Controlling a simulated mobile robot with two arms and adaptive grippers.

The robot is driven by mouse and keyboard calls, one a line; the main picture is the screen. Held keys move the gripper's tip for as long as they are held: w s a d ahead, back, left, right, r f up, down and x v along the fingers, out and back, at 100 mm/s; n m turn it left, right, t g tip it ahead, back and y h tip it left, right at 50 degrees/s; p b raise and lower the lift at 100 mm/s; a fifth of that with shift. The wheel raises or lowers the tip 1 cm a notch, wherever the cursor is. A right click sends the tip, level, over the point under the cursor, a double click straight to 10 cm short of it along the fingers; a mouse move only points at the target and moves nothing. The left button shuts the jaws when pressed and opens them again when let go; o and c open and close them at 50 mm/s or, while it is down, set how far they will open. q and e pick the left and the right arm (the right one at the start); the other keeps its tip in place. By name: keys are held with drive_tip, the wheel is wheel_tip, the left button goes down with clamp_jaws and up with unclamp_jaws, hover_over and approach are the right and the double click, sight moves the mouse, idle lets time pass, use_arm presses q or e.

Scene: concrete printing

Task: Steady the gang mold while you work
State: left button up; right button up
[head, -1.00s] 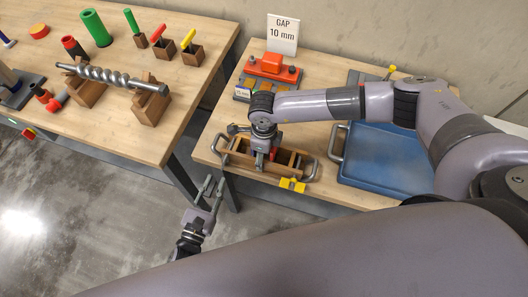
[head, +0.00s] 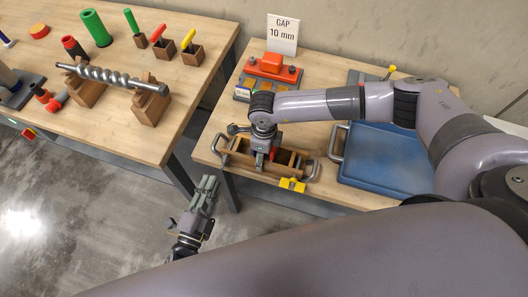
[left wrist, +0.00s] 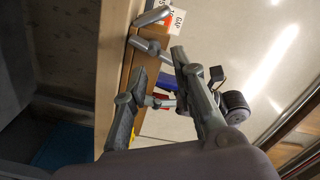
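The gang mold (head: 238,160) is a wooden box with metal bar handles on the right-hand table. Its left handle (head: 219,146) and right handle (head: 308,172) stick out at the ends. My left gripper (head: 208,184) is in the air beyond the table's front edge, left of and lower in the picture than the mold, apart from it. In the left wrist view its fingers (left wrist: 160,65) are spread with nothing between them. My right gripper (head: 264,160) points down at the mold's middle beside a small red part (head: 274,154); its fingertips are partly hidden.
A yellow piece (head: 292,185) sits at the mold's front edge. A blue tray (head: 385,165) lies right of it. Behind stand an orange block (head: 270,65) and a "GAP 10 mm" sign (head: 283,33). The left table (head: 120,70) holds a metal auger (head: 112,77).

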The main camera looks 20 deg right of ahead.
sight(223, 164)
drive_tip(key=shift+s+d+f, duration=0.1)
use_arm(q)
drive_tip(key=shift+w+d+r+n, duration=0.2)
drive_tip(key=shift+w+d+n, duration=0.6)
drive_tip(key=shift+n, duration=0.75)
drive_tip(key=shift+w+d+r+n, duration=0.2)
drive_tip(key=shift+w+d+n, duration=0.55)
drive_tip(key=shift+n, duration=0.85)
drive_tip(key=shift+w+d+r+n, duration=0.2)
drive_tip(key=shift+w+d+n, duration=0.6)
drive_tip(key=shift+n, duration=0.75)
drive_tip(key=shift+w+a, duration=0.15)
drive_tip(key=shift+a, duration=0.05)
drive_tip(key=shift+c, duration=0.6)
clamp_jaws()
